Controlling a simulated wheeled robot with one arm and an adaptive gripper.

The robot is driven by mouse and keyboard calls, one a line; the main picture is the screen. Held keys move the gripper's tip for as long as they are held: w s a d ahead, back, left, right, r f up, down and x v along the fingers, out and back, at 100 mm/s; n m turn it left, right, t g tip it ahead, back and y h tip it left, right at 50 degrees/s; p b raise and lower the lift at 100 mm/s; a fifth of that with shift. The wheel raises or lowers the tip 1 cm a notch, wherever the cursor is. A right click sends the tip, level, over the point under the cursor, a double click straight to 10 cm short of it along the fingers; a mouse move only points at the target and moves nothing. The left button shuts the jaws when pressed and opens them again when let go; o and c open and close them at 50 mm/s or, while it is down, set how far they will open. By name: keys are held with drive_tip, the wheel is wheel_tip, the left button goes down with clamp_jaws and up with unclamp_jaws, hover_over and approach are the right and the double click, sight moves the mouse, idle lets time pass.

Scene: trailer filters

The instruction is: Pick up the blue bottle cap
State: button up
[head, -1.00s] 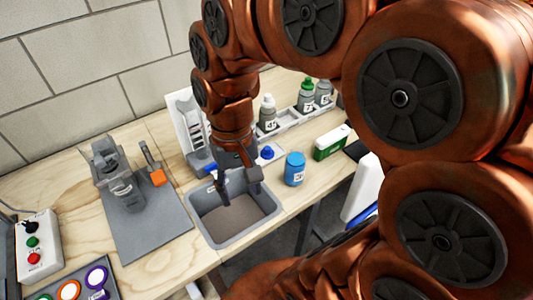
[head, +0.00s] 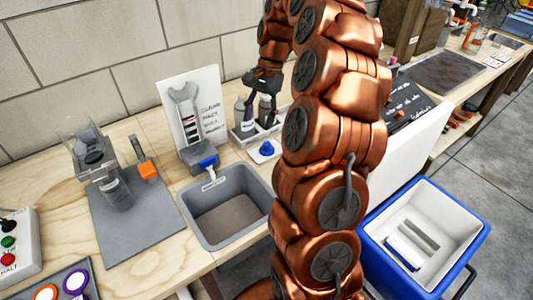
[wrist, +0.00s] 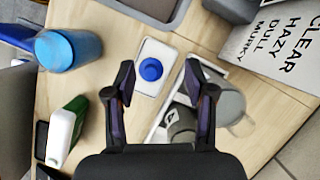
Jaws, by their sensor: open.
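The blue bottle cap (head: 267,148) sits on a small white square pad on the wooden bench, right of the grey bin. In the wrist view the cap (wrist: 151,69) shows beyond my fingers, roughly between the lines of the two fingertips. My gripper (head: 261,98) is open and empty, raised near the grey bottles behind the cap. The wrist view shows its two fingers (wrist: 159,77) spread wide, with nothing between them touching.
The grey bin (head: 228,208) is left of the cap. Grey bottles (head: 244,112) stand in a rack behind it. A blue-bodied bottle (wrist: 68,50) and a green-and-white box (wrist: 64,132) stand nearby. A sign board (head: 190,105) rises at the back.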

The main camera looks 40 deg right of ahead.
sight(268, 143)
drive_tip(key=d+f+m, duration=0.2)
drive_tip(key=d+f, duration=0.2)
drive_tip(key=d, duration=0.2)
drive_tip(key=shift+w+a+x, duration=0.1)
drive_tip(key=shift+a+x, duration=0.15)
drive_tip(key=shift+x, duration=1.55)
drive_tip(key=shift+w+a+x, duration=0.1)
drive_tip(key=shift+a+x, duration=0.1)
drive_tip(key=shift+x, duration=1.65)
drive_tip(key=shift+r, duration=0.15)
drive_tip(key=c, duration=0.8)
